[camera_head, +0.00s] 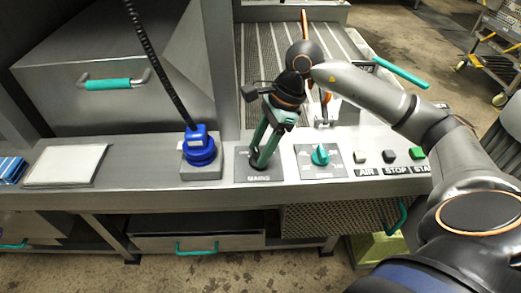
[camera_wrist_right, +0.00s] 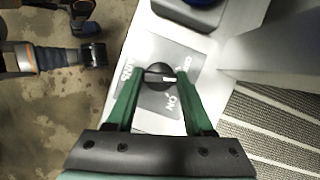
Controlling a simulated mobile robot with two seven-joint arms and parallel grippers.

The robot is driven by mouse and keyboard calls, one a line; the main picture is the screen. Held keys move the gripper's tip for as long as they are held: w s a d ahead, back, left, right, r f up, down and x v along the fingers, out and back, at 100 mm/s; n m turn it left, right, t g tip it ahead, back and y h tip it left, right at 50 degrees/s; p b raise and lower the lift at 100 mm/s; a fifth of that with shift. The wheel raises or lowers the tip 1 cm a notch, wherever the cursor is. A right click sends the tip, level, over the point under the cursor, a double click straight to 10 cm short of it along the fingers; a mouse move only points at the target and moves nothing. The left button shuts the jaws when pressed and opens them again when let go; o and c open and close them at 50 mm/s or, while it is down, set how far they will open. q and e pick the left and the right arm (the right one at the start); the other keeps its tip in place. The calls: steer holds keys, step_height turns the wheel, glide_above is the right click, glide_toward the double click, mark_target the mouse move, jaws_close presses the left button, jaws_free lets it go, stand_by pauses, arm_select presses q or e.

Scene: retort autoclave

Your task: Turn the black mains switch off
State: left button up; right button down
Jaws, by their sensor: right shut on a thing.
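The black mains switch (camera_wrist_right: 158,76) is a round knob on a grey plate marked MAINS (camera_head: 259,178). In the right wrist view its white mark lies to the right, and the word ON is printed below it. My right gripper (camera_head: 258,162) reaches down to the plate with its green fingers. In the right wrist view the fingers (camera_wrist_right: 160,88) stand on either side of the knob, shut on it. In the head view the fingers hide the knob. My left gripper does not show in the head view.
Left of the mains plate is a blue plug (camera_head: 200,150) with a black coiled cable. Right of it are a teal rotary knob (camera_head: 320,155) and the AIR (camera_head: 361,156), STOP (camera_head: 388,155) and START (camera_head: 416,153) buttons. A white pad (camera_head: 65,165) lies at the left of the ledge.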

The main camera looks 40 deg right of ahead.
steer(key=n+g, duration=0.1)
steer(key=n, duration=0.2)
steer(key=n+g+b, duration=0.1)
steer(key=n, duration=0.1)
steer(key=shift+w+n, duration=0.15)
steer(key=shift+n, duration=0.25)
stand_by(0.4)
steer(key=shift+c, duration=1.4)
jaws_free()
steer(key=p+v, duration=0.1)
steer(key=v, duration=1.1)
steer(key=shift+w+r+p, duration=0.2)
steer(key=shift+r+p, duration=0.05)
steer(key=shift+p, duration=0.15)
steer(key=shift+d, duration=0.1)
